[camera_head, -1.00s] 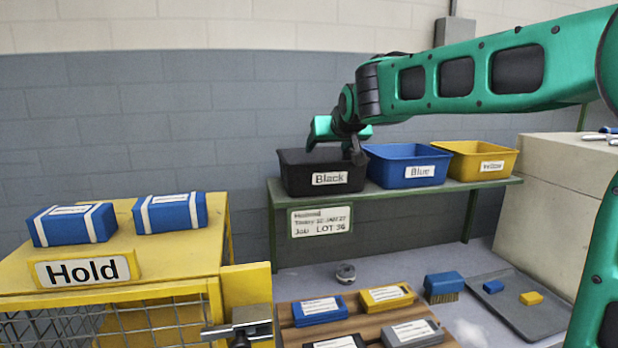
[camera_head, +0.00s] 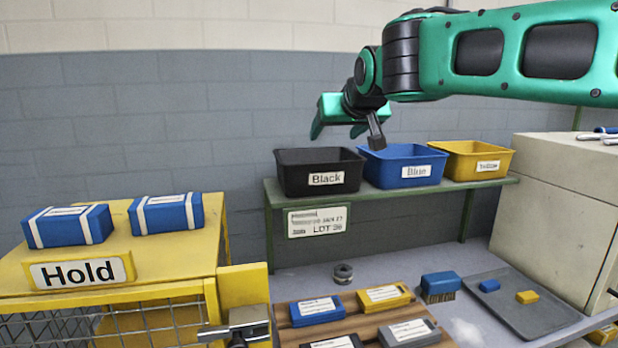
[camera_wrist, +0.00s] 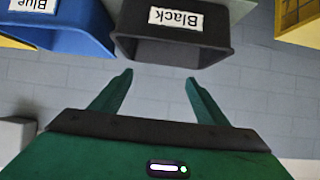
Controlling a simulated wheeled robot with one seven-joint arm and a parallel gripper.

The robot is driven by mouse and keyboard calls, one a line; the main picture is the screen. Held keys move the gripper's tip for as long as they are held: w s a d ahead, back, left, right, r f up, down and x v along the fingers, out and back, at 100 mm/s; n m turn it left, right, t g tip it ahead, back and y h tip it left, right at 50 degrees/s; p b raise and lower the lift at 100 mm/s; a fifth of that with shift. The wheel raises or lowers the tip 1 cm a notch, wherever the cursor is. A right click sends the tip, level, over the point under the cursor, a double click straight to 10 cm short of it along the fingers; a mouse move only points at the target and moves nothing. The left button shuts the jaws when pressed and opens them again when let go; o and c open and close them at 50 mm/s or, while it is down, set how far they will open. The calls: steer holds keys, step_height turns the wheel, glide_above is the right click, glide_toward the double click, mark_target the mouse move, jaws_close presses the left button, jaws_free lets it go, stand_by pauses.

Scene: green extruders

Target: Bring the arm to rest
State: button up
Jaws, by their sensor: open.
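My gripper (camera_head: 346,132) is in the air above the black bin in the head view, with its fingers spread and nothing seen between them. In the wrist view my gripper (camera_wrist: 158,85) shows both green fingers well apart and empty. The black bin (camera_head: 290,178), labelled Black, stands at the left end of the green shelf (camera_head: 400,206). It also shows at the top of the wrist view (camera_wrist: 150,50). My arm reaches in from the upper right. The inside of the black bin is mostly hidden.
A blue bin (camera_head: 385,175) and a yellow bin (camera_head: 470,165) stand right of the black bin. A yellow Hold stand (camera_head: 150,255) with two blue packs is at left. Several labelled blocks lie on a wooden board (camera_head: 285,330) below. A grey tray (camera_head: 545,318) lies at right.

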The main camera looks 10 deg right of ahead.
steer(key=s+d+f+m+g+h, duration=0.25)
steer(key=s+d+f+g, duration=0.35)
steer(key=s+d+f, duration=1.05)
steer(key=s+f+m+g+y, duration=0.1)
steer(key=s+f+g, duration=0.2)
steer(key=s+f, duration=0.5)
steer(key=s+f+m+g+y, duration=0.2)
steer(key=s+f, duration=0.5)
steer(key=s, duration=0.7)
steer(key=shift+s+d+f+g, duration=0.15)
steer(key=shift+s+f+g, duration=0.1)
steer(key=shift+f+g, duration=0.25)
steer(key=shift+r+m, duration=0.1)
steer(key=shift+m, duration=0.15)
steer(key=shift+w+f, duration=0.25)
steer(key=shift+w, duration=0.4)
